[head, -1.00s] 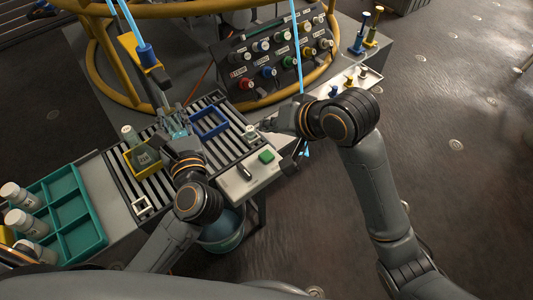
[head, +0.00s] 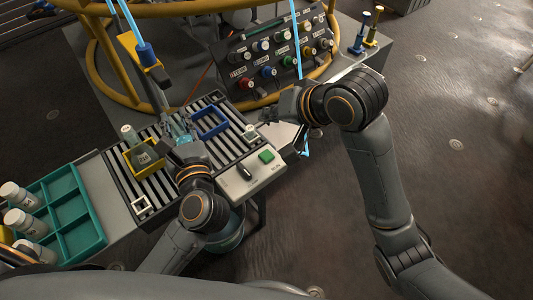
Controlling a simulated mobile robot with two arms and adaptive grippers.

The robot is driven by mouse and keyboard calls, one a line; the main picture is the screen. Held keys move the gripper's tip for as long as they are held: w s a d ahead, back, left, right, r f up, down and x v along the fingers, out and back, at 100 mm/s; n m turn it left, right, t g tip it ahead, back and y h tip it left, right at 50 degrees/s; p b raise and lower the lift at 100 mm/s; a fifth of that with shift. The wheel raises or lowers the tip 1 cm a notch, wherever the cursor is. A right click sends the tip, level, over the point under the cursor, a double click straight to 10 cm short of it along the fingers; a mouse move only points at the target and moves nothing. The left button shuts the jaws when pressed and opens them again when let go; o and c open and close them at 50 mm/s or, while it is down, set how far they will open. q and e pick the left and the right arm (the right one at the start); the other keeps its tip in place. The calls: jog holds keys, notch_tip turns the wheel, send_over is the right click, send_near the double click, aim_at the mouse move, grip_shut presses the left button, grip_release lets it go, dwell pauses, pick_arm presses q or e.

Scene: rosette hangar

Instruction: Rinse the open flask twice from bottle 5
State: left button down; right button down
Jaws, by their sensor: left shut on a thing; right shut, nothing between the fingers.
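My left gripper (head: 183,139) is shut on a clear, bluish glass thing (head: 186,126) above the slatted rack; it looks like the flask, but its mouth is hard to make out. My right gripper (head: 270,116) is shut and empty, at the rack's right end beside a small pale-topped vessel (head: 250,131). Several white-capped bottles (head: 22,222) lie in the teal tray, their numbers unreadable.
The teal tray (head: 88,234) has empty compartments. A control box with a green button (head: 267,156) is in front. A knob panel (head: 270,62) and yellow railing (head: 106,62) stand behind.

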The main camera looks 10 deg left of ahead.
pick_arm(q)
jog(key=s+d+b, duration=0.1)
jog(key=s+d, duration=0.3)
jog(key=d, duration=0.1)
jog(key=shift+s+d, duration=0.15)
jog(key=shift+s, duration=0.15)
dwell(0.6)
